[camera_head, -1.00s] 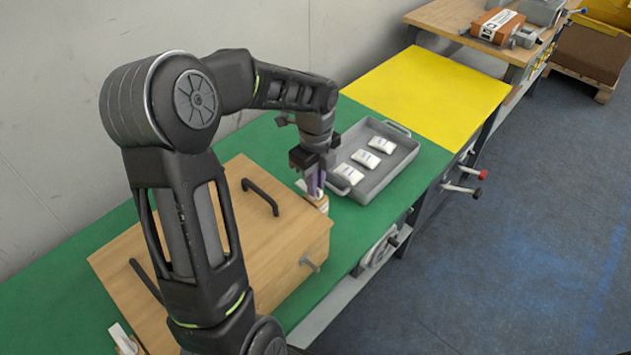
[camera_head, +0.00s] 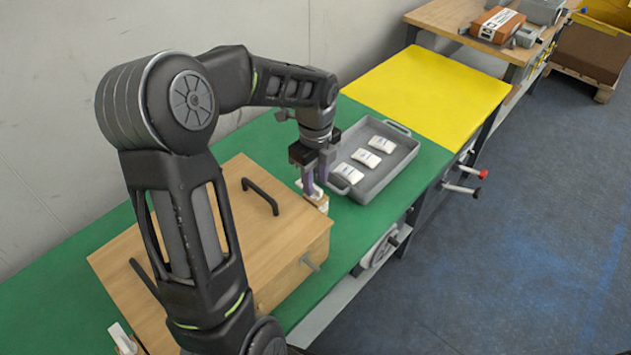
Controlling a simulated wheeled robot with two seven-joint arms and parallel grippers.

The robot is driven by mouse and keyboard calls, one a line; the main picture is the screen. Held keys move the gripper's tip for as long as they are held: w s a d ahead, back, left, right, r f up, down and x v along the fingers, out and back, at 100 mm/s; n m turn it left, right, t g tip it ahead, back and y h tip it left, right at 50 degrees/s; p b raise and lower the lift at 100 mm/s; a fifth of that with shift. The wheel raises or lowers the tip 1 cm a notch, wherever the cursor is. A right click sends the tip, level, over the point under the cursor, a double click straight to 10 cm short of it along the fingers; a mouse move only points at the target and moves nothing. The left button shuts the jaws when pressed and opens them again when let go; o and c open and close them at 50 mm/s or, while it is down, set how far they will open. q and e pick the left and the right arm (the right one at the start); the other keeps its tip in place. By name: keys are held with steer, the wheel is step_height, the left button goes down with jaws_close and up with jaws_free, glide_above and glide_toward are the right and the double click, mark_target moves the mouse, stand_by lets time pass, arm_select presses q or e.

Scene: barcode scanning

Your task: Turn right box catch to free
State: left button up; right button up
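A wooden box (camera_head: 300,235) with dark bar handles on its lid stands on the green table top. Its right catch (camera_head: 316,197), a small pale piece, sits at the box's right end, partly hidden by my gripper. A white left catch (camera_head: 122,338) shows at the box's near left end. My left gripper (camera_head: 314,187) points down at the right catch, its two purple fingers spread apart with a gap between them. I cannot tell whether a finger touches the catch. My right gripper is not in view.
A grey tray (camera_head: 391,182) with several white packets lies just right of the box, close to my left gripper. A yellow mat (camera_head: 430,95) lies beyond it. Another wooden table (camera_head: 455,22) holds an orange box (camera_head: 497,25).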

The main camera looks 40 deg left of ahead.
mark_target(316, 187)
arm_select(q)
step_height(316, 187, up, 7)
steer(key=shift+f+b, duration=0.1)
steer(key=shift+b, duration=0.2)
stand_by(0.5)
steer(key=w+d+f+n+t+h, duration=0.1)
steer(key=w+d+f+n+t, duration=0.4)
steer(key=w+n, duration=0.4)
steer(key=s+d+f+n+h, duration=0.2)
steer(key=d+f+n, duration=0.6)
steer(key=d+f, duration=0.45)
steer(key=s+d+f+n+g, duration=0.1)
steer(key=s+d+f, duration=0.3)
steer(key=s, duration=0.4)
steer(key=s+d+f+n+g, duration=0.1)
steer(key=s+d+f+g, duration=0.1)
steer(key=s+d+f, duration=0.2)
steer(key=s+d+f+n+g+h, duration=0.1)
steer(key=s+d+f, duration=0.3)
steer(key=s+f, duration=0.5)
steer(key=s+n, duration=0.1)
steer(key=s, duration=0.2)
steer(key=shift+d+f, duration=0.15)
steer(key=shift+d, duration=0.05)
